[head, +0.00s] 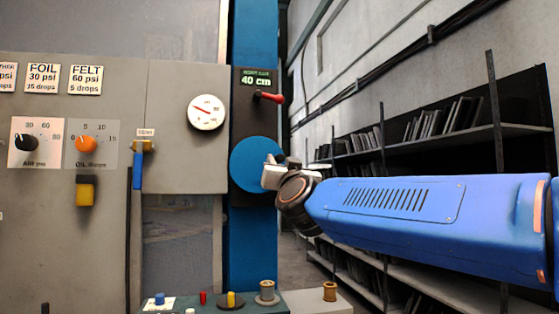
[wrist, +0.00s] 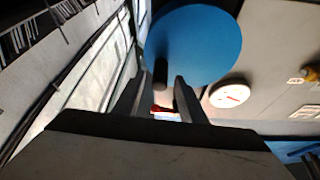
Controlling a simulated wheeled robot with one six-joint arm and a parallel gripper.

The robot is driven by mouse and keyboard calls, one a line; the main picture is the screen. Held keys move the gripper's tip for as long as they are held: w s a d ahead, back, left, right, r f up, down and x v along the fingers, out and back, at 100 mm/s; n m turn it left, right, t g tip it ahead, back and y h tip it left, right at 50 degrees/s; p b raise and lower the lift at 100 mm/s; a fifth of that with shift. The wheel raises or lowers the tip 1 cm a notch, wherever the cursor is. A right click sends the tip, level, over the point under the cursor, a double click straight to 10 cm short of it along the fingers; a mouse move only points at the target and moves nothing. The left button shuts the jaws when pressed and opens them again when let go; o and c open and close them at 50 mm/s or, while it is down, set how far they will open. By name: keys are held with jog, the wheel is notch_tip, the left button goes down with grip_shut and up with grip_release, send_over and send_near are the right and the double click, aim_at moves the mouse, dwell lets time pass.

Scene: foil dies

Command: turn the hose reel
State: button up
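The hose reel appears to be the blue disc (head: 252,164) on the blue column. It also shows in the wrist view (wrist: 200,42), with a short dark knob (wrist: 160,72) sticking out near its edge. My gripper (head: 270,174) is at the right side of the disc and covers part of it. In the wrist view my gripper (wrist: 160,84) has its two fingers apart, one on each side of the knob. Gaps show between knob and fingers, so I see no grip on it. The knob is hidden behind my gripper in the head view.
A red lever (head: 268,96) and a "40 cm" display (head: 255,79) are above the disc. A white gauge (head: 206,112) is left of it on the grey panel (head: 180,165). Shelves (head: 425,148) stand behind my arm. A console (head: 245,302) with small buttons lies below.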

jog(key=shift+x, duration=1.5)
grip_shut()
jog(key=shift+f+m, duration=0.1)
jog(key=shift+m, duration=0.3)
jog(key=m+h, duration=0.1)
jog(key=f+m+h, duration=0.1)
jog(key=m, duration=0.2)
jog(key=shift+f+m+h, duration=0.3)
jog(key=shift+h, duration=0.1)
jog(key=shift+f+m+h, duration=0.35)
jog(key=shift+m+h, duration=0.1)
jog(key=shift+m, duration=0.55)
jog(key=shift+f+m+h, duration=0.35)
jog(key=shift+m+h, duration=0.1)
jog(key=shift+m, duration=0.55)
